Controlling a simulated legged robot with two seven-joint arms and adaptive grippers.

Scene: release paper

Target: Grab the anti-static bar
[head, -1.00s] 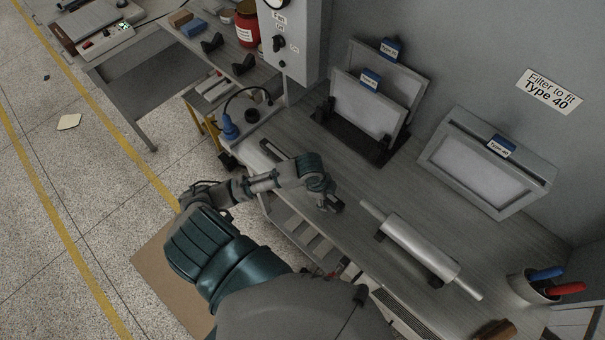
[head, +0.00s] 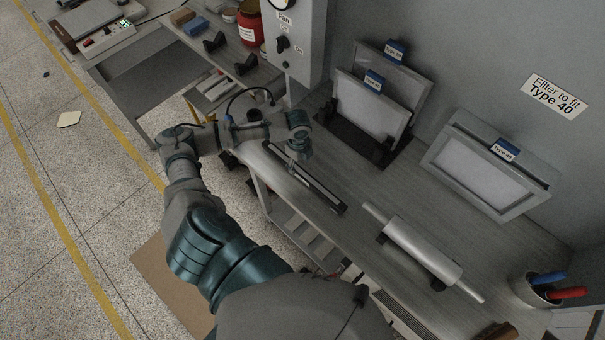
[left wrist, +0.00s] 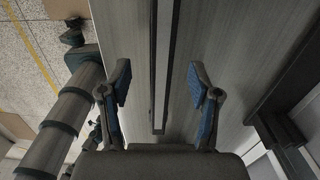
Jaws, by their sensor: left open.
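The anti-static bar, a long thin dark-edged bar (head: 322,190), lies flat on the grey workbench near its front edge. In the left wrist view the bar (left wrist: 161,60) runs lengthwise up the middle of the picture. My left gripper (head: 297,156) is above the bar's far-left part and hides some of it. In the left wrist view the gripper (left wrist: 159,85) is open, with one blue-padded finger on each side of the bar and gaps between. My right gripper is not in view.
A silver roller (head: 422,250) rests on the workbench (head: 365,185) to the right of the bar. Framed filters (head: 372,112) stand in a dark rack behind, and another filter (head: 480,170) leans on the wall. A cup (head: 532,290) holds red and blue-handled tools.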

